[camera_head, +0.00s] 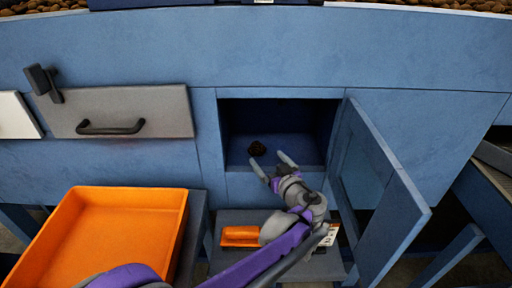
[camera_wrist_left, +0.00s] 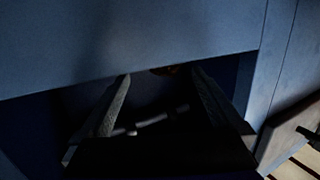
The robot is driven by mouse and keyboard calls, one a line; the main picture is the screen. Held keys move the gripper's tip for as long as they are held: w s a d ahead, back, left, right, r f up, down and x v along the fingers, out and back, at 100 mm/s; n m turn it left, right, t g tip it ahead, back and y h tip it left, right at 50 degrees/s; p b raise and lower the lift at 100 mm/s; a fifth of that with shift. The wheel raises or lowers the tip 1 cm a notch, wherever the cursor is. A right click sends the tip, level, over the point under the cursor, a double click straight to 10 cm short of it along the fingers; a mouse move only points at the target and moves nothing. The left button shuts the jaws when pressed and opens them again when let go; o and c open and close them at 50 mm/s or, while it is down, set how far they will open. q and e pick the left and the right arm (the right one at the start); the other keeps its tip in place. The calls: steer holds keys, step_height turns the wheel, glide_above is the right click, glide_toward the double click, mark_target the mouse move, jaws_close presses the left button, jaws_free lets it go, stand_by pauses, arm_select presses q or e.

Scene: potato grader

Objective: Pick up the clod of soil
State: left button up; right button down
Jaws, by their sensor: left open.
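The clod of soil (camera_head: 257,148) is a small dark brown lump on the floor of the open blue compartment (camera_head: 270,183), near its front left. My left gripper (camera_head: 271,163) is open and empty at the compartment's mouth, its fingertips just short of the clod and slightly to its right. In the left wrist view the two fingers (camera_wrist_left: 158,82) are spread apart. A small brown patch of the clod (camera_wrist_left: 162,71) shows between the fingertips there, mostly hidden by the blue panel edge. My right gripper is in neither view.
The compartment's blue door (camera_head: 390,200) stands open on the right, close to my left arm. An orange tray (camera_head: 62,235) is at lower left. A grey drawer (camera_head: 125,100) with a black handle is at left.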

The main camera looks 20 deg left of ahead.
mark_target(260, 154)
arm_select(q)
steer(key=x, duration=0.4)
steer(key=a+x, duration=0.1)
steer(key=x, duration=0.2)
steer(key=shift+s, duration=0.25)
steer(key=c, duration=1.4)
